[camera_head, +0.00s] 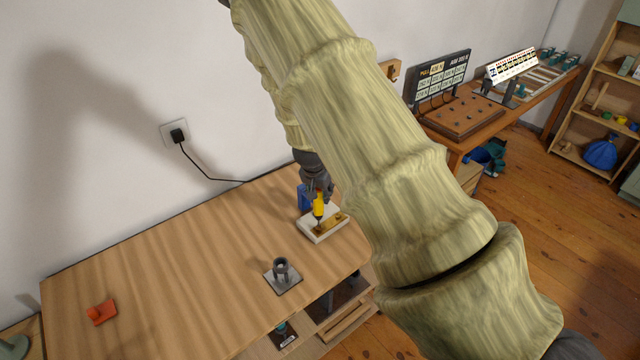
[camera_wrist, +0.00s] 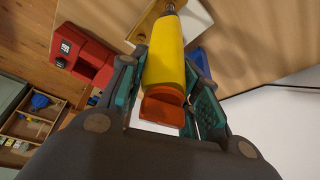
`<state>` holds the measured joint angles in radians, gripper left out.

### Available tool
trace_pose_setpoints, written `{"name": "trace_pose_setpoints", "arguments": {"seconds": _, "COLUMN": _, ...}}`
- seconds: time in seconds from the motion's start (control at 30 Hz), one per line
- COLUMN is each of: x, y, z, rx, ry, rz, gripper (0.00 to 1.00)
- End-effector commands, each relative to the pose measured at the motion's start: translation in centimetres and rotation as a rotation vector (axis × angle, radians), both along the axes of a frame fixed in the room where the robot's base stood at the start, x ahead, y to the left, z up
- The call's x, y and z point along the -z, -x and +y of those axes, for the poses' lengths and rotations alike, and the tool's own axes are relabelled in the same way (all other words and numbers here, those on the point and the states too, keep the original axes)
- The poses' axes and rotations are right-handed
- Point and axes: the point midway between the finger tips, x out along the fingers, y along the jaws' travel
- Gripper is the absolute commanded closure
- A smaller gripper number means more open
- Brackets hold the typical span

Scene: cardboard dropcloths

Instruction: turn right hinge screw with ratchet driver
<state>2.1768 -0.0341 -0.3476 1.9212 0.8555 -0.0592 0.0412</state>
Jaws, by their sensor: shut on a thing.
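The ratchet driver (camera_head: 318,205) has a yellow handle and points down at the hinge block. My gripper (camera_head: 317,188) is shut on its handle. In the wrist view, the yellow handle (camera_wrist: 165,55) with its orange-red end lies between the green-padded fingers of my gripper (camera_wrist: 168,65). Its dark shaft runs to the pale block. The brass hinge (camera_head: 332,222) lies on the pale block (camera_head: 322,238) on the workbench. The driver's tip is over the hinge's left part in the head view. Whether it sits in a screw, and the right screw itself, I cannot make out.
A blue object (camera_head: 303,197) stands just behind the block. A grey plate with a ring holder (camera_head: 283,283) and an orange piece (camera_head: 100,312) are on the workbench (camera_head: 180,270). The bench's middle is clear. A red object (camera_wrist: 88,58) shows in the wrist view.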

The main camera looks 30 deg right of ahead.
Motion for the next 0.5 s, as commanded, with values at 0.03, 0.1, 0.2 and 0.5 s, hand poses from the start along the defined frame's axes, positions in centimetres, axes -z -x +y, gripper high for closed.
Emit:
{"name": "trace_pose_setpoints", "arguments": {"seconds": 0.03, "x": -0.02, "y": 0.41, "z": 0.29, "rx": 0.025, "ry": -0.004, "rz": 0.012, "gripper": 1.0}}
{"name": "trace_pose_setpoints", "arguments": {"seconds": 0.1, "x": 0.0, "y": 0.52, "z": 0.25, "rx": 0.066, "ry": -0.004, "rz": 0.012, "gripper": 1.0}}
{"name": "trace_pose_setpoints", "arguments": {"seconds": 0.2, "x": 0.42, "y": 0.59, "z": 0.26, "rx": 0.123, "ry": -0.004, "rz": 0.012, "gripper": 1.0}}
{"name": "trace_pose_setpoints", "arguments": {"seconds": 0.5, "x": 0.63, "y": 0.81, "z": 0.14, "rx": 0.295, "ry": -0.003, "rz": 0.011, "gripper": 1.0}}
